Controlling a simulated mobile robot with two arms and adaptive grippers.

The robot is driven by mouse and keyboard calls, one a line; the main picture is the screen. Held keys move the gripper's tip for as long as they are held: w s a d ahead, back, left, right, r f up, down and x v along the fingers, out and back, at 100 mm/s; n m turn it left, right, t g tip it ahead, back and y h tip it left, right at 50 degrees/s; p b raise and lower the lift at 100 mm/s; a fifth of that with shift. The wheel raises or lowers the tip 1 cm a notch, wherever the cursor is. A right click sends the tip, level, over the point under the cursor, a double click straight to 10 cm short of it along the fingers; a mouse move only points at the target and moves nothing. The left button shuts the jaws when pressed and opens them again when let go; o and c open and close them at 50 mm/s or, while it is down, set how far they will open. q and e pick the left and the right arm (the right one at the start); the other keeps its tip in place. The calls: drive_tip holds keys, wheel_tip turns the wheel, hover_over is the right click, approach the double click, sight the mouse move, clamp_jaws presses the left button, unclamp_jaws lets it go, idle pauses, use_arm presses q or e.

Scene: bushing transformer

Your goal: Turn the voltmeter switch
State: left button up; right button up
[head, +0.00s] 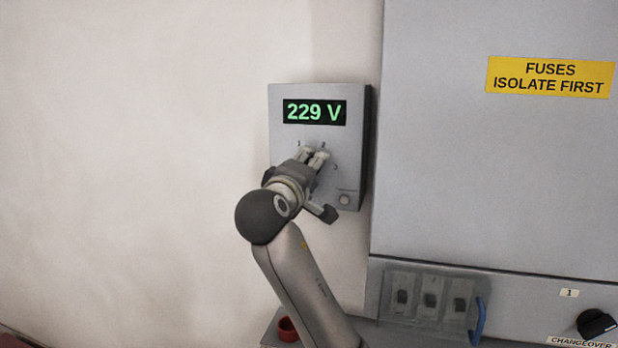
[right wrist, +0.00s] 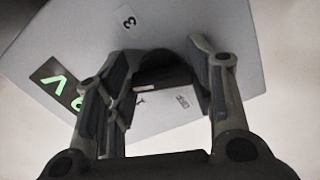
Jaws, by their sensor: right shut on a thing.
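The grey voltmeter box (head: 350,150) hangs on the wall, and its green display (head: 315,111) reads 229 V. Numbers 1, 2 and 3 are printed around the switch. My right gripper (head: 313,155) is at the box face and hides the switch in the head view. In the right wrist view, the dark round switch knob (right wrist: 167,62) sits between the two fingers of my right gripper (right wrist: 165,77), which is shut on it. The display shows partly there, at a tilt. I cannot tell which number the knob points to. My left gripper is not in view.
A large grey cabinet (head: 490,170) with a yellow fuse sign (head: 550,77) stands close on the right. Below are several dark switches, a blue handle (head: 478,318) and a black changeover knob (head: 596,324). A red round thing (head: 288,329) is at the bottom. The wall at left is clear.

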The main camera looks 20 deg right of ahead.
drive_tip(key=shift+f+m+b, duration=0.2)
drive_tip(key=shift+m+b, duration=0.15)
drive_tip(key=shift+m, duration=0.55)
drive_tip(key=o, duration=1)
drive_tip(key=shift+r, duration=0.1)
drive_tip(key=v, duration=1.2)
